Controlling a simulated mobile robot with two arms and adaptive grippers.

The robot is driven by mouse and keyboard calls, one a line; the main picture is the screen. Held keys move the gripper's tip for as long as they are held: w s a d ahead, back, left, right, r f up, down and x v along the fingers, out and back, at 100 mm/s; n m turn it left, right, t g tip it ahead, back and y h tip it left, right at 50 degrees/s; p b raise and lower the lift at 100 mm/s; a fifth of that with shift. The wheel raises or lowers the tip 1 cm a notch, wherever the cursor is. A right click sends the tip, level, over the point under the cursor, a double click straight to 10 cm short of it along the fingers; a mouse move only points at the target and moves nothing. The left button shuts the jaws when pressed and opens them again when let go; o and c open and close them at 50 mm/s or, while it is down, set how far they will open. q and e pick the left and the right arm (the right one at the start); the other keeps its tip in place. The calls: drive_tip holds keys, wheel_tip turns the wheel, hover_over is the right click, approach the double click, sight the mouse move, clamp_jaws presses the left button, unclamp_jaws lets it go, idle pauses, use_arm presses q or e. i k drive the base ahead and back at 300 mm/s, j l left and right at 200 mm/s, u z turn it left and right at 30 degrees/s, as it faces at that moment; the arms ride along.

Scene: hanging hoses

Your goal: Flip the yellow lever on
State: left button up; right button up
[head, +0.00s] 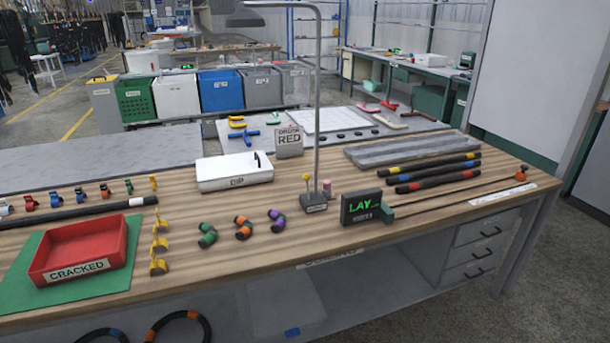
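A small yellow-tipped lever (307,179) stands roughly upright on the grey labelled base (314,203) of a tall post lamp, near the middle of the wooden bench. The label is too small to read. I cannot tell from its pose whether it is on or off. The lamp post (318,110) rises beside it and bends left at the top to a lamp head (245,18). Neither of my grippers shows in the head view.
On the bench (400,225), a black display (360,206) reading "LAY" stands right of the lamp base. Short hose pieces (243,228) lie to its left. A white DIP tray (234,171), a red CRACKED bin (79,250) and banded hoses (432,172) are also there.

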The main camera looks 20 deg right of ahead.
sight(306, 177)
drive_tip(key=i+j+z, duration=0.2)
drive_tip(key=i+j, duration=0.15)
drive_tip(key=i+j+z, duration=0.45)
drive_tip(key=i+j, duration=0.2)
drive_tip(key=j, duration=0.25)
